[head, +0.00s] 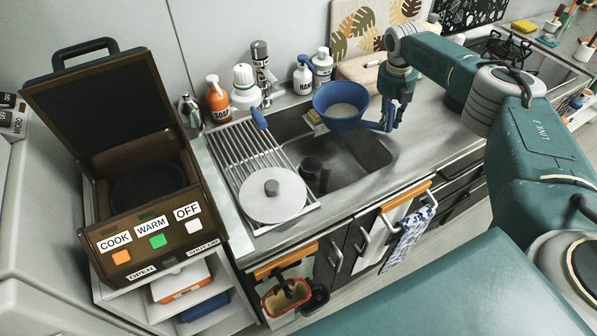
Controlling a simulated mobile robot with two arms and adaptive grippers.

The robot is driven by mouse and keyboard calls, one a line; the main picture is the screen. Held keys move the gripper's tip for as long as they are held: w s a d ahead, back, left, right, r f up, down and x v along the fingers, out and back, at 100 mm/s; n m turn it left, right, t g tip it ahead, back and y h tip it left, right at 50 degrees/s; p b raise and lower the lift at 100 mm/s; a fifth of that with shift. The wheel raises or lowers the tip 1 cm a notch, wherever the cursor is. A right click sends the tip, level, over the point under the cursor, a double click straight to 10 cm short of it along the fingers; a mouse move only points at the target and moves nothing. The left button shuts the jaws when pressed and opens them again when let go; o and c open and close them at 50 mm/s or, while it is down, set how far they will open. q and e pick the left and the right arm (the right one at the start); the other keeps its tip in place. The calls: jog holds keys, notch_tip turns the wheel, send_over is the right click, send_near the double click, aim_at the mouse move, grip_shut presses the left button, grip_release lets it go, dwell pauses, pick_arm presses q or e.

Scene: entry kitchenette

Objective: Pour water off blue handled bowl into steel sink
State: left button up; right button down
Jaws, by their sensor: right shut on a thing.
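The blue bowl (334,122) is in the head view above the back of the steel sink (362,157). It looks roughly level, and something pale shows inside it; I cannot tell whether this is water or rice. My right gripper (384,124) is shut on the bowl's right side, at its handle. The fingers partly hide the handle. The bowl hangs clear over the basin and hides part of the sink's back edge. My left gripper is not in view.
A drying rack (226,150) with a round lid (272,197) covers the sink's left part. A blue handle (259,118) sticks up at its back. Soap bottles (217,99) and the faucet (261,65) stand behind. A brown cooker (150,235) stands open at left.

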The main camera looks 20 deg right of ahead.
aim_at(393, 104)
notch_tip(393, 104, up, 6)
jog(key=p, duration=0.5)
jog(key=shift+r, duration=0.1)
